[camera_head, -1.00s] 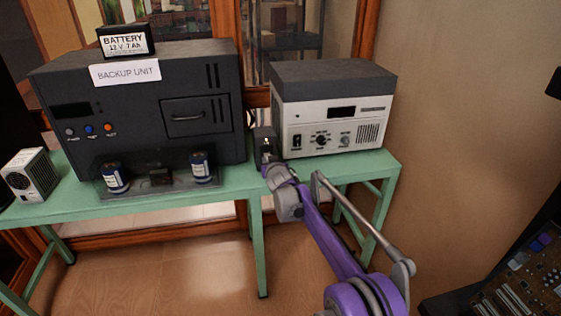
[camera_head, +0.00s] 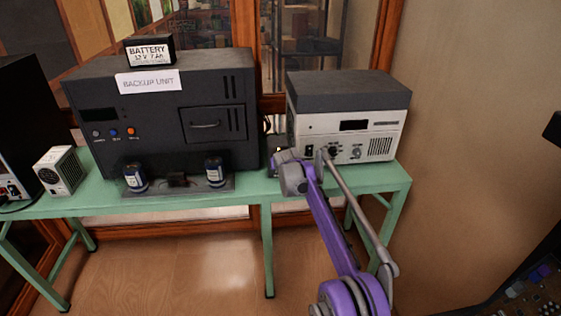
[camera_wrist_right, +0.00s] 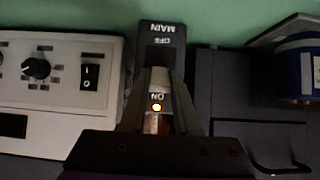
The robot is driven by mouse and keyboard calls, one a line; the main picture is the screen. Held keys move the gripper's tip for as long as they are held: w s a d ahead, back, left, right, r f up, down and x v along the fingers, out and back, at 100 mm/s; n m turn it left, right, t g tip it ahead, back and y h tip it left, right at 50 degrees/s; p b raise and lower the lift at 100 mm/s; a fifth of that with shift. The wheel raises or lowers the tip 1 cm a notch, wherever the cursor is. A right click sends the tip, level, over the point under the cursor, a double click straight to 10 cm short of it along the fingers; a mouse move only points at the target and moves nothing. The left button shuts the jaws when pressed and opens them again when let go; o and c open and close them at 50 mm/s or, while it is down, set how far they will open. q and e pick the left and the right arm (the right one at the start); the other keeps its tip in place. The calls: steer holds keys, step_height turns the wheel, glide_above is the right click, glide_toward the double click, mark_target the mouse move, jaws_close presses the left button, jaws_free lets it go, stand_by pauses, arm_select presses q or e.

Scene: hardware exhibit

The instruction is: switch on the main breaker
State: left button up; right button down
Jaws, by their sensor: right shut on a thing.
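The main breaker is the dark narrow box (camera_wrist_right: 161,36) marked MAIN, OFF and ON, upside down in the right wrist view. A yellow light glows beside its ON mark (camera_wrist_right: 157,97). My right gripper (camera_wrist_right: 158,78) is over the breaker, with its fingers on both sides of the middle part, shut on what I take to be the lever. My left gripper is not in view.
The dark backup unit (camera_head: 160,105) stands left of the breaker, with a battery (camera_head: 150,50) on top. A white unit (camera_head: 385,123) with a knob and rocker switch stands close on the right. All are on a green table (camera_head: 385,180).

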stand_by(0.5)
steer(key=c, duration=0.6)
jaws_free()
steer(key=shift+c, duration=0.2)
steer(key=shift+s+r, duration=0.1)
steer(key=shift+r, duration=0.05)
steer(key=v, duration=1)
steer(key=shift+s+r, duration=0.15)
steer(key=shift+r, duration=0.1)
